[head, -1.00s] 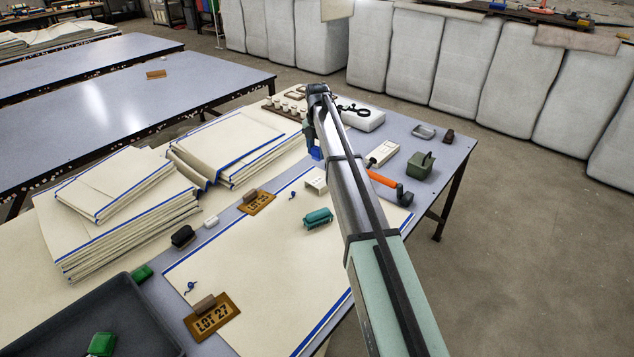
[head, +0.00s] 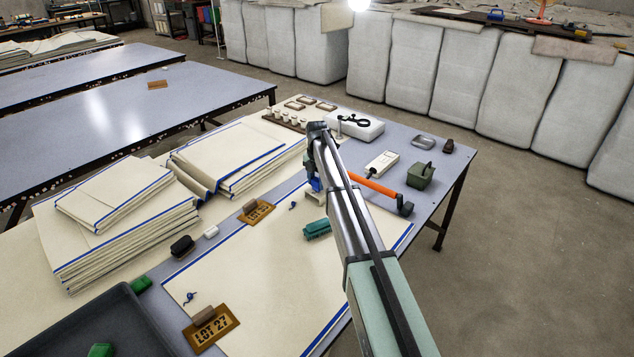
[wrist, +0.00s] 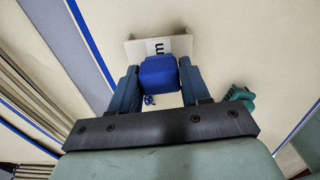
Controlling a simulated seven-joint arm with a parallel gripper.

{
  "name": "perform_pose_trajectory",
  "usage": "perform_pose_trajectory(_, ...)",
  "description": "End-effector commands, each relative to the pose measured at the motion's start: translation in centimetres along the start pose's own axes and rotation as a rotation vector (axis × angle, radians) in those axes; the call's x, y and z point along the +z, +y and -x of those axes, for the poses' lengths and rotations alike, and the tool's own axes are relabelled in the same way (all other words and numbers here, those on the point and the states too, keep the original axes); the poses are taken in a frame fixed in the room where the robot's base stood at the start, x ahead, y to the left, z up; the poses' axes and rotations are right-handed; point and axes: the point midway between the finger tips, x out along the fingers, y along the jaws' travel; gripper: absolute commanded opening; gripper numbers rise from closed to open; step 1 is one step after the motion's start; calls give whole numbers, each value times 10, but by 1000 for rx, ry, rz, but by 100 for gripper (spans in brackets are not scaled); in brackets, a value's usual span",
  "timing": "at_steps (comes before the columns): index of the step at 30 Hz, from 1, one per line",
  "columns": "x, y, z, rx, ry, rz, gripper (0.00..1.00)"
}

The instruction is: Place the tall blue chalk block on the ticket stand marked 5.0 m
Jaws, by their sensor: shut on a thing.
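My gripper (wrist: 158,84) is shut on the blue chalk block (wrist: 158,72), with one finger on each side of it. In the head view the block (head: 316,184) shows as a small blue patch below the end of my arm. A pale ticket stand (wrist: 131,49) is right by the block in the wrist view. Only an "m" of its marking shows; the number is hidden behind the block. In the head view the stand (head: 310,196) is mostly covered by the block and arm. I cannot tell whether the block touches the stand.
A teal brush (head: 317,230) lies close by on the cream cloth (head: 250,265). An orange-handled tool (head: 376,188) and green weight (head: 421,175) lie to the right. Lot 27 plate (head: 211,328) and another tag (head: 257,212) are on the left. Folded cloth stacks (head: 125,225) stand farther left.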

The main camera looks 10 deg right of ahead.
Motion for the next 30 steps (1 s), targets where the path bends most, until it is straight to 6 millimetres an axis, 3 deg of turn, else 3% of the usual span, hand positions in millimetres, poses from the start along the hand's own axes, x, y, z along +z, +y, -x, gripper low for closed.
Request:
perform_pose_trajectory(13,0,0,-7,0,0,0,17)
perform_pose_trajectory(14,0,0,-7,0,0,0,48)
perform_pose_trajectory(15,0,0,-7,0,0,0,52)
perform_pose_trajectory(21,0,0,-7,0,0,0,71)
perform_pose_trajectory(30,0,0,-5,0,0,0,72)
